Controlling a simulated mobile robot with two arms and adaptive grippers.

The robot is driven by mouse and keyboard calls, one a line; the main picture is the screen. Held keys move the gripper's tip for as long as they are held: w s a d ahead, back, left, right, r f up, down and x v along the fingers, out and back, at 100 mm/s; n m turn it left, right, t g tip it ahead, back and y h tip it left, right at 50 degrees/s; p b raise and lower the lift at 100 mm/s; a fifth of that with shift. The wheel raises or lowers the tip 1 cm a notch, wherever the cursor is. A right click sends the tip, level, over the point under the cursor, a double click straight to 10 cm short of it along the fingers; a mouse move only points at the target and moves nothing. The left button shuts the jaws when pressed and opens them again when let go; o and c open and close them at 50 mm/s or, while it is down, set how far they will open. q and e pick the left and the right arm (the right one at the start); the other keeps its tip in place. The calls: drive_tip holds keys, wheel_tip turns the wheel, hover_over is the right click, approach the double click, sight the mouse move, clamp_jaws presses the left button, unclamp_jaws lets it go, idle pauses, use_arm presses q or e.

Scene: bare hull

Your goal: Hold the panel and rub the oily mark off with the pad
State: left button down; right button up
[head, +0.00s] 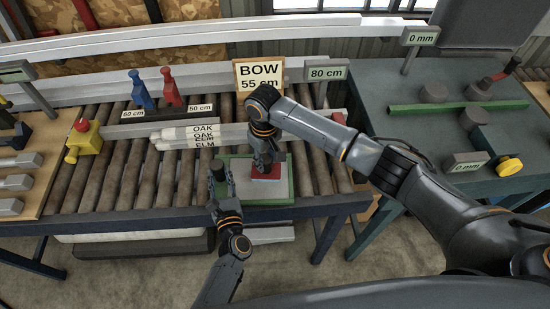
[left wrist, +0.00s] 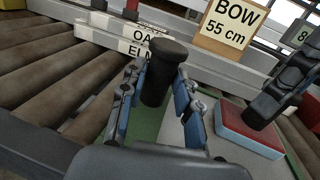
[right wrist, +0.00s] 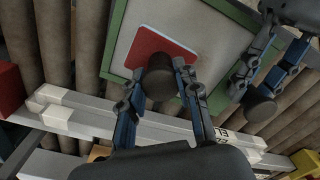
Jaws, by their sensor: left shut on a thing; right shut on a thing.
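The panel (head: 282,188), pale grey with a green frame, lies flat on the roller bench. My left gripper (head: 219,185) is shut on the black knob (left wrist: 165,72) at the panel's left edge. My right gripper (head: 264,160) is shut on the black knob (right wrist: 158,82) of the red pad (right wrist: 146,47). The pad also shows in the left wrist view (left wrist: 246,132), with a pale blue underside, flat on the panel or very close to it. I cannot make out the oily mark; the pad and grippers cover part of the panel.
Long pale bars labelled OAK and ELM (head: 185,135) lie on the rollers behind and left of the panel. A BOW 55 cm sign (head: 258,73) stands behind it. A yellow block (head: 84,140) is further left. A green-grey table (head: 400,130) stands to the right.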

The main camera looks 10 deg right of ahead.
drive_tip(key=a, duration=0.4)
drive_tip(key=shift+w, duration=0.3)
wheel_tip(320, 180, up, 8)
drive_tip(key=shift+d, duration=0.15)
idle(0.6)
use_arm(q)
drive_tip(key=c, duration=0.9)
unclamp_jaws()
drive_tip(key=s+d, duration=0.1)
drive_tip(key=s, duration=1.1)
